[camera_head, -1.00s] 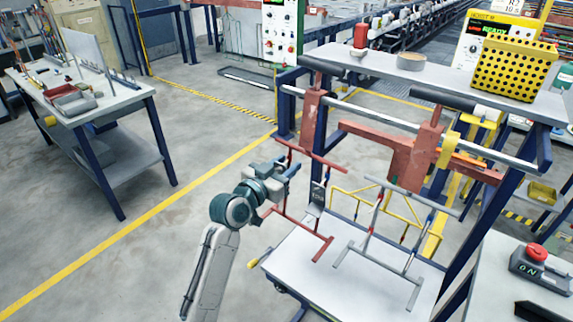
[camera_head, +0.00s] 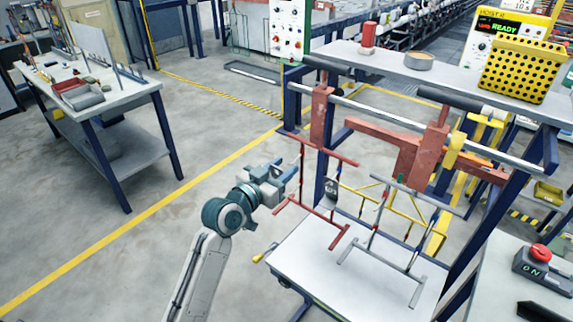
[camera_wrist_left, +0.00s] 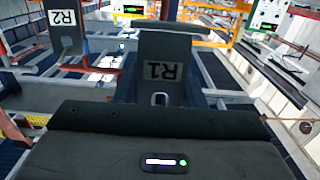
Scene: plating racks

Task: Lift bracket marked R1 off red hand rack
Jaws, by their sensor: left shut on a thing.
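My left gripper (camera_head: 289,177) is shut on the bracket marked R1, beside the left upright of the red hand rack (camera_head: 314,211). In the left wrist view the dark R1 bracket (camera_wrist_left: 166,68) stands straight ahead, its lettering upside down. In the head view it is hard to make out at the fingers. A second dark bracket marked R2 (camera_wrist_left: 64,32) shows at the upper left of the wrist view; in the head view a dark plate (camera_head: 330,189) sits on the rack. Whether R1 still touches the rack cannot be told. My right gripper is not in view.
A grey rack (camera_head: 378,263) and a yellow rack (camera_head: 398,204) are right of the red one, by a white cart top (camera_head: 300,254). The blue-legged stand (camera_head: 445,74) rises behind. A red-button box (camera_head: 541,262) is at right. Open floor lies left.

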